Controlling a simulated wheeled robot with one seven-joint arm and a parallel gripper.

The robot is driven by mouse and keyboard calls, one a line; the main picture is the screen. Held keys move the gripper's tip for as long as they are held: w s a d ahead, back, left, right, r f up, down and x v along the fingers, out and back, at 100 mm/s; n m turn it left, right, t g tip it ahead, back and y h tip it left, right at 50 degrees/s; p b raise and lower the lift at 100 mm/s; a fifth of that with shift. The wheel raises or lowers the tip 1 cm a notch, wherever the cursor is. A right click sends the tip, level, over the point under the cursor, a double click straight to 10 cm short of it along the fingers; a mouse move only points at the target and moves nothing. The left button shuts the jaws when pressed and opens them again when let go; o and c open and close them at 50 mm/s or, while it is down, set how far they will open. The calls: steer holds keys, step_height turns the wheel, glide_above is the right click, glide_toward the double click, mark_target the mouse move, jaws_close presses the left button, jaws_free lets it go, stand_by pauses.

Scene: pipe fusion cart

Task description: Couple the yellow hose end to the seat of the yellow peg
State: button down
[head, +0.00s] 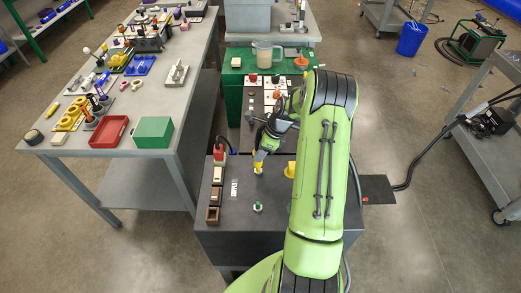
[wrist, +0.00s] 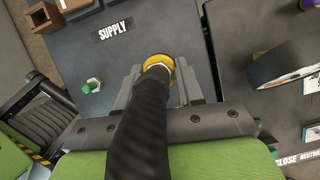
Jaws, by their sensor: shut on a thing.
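My gripper (wrist: 158,88) is shut on the black hose (wrist: 145,125), which runs between its two fingers. A yellow ring with a pale fitting (wrist: 157,64) shows at the hose's far end in the wrist view. In the head view a yellow piece (head: 258,169) is on or just over the dark cart top (head: 238,235), below my gripper (head: 264,152). I cannot tell hose end from yellow peg there, nor whether they touch. The hose and fingers hide most of the peg's seat.
A green peg with a pale nut (head: 257,207) stands nearer on the cart. A SUPPLY label (wrist: 118,27) and small open boxes (head: 212,215) lie left. Another yellow piece (head: 290,170) is partly behind my arm.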

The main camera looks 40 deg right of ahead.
steer(key=shift+f+b, duration=1.05)
steer(key=shift+f, duration=0.75)
steer(key=c, duration=0.6)
jaws_free()
steer(key=shift+c, duration=0.2)
steer(key=p+v, duration=0.2)
steer(key=v, duration=1.3)
steer(key=shift+r+p, duration=0.3)
steer(key=shift+r, duration=0.05)
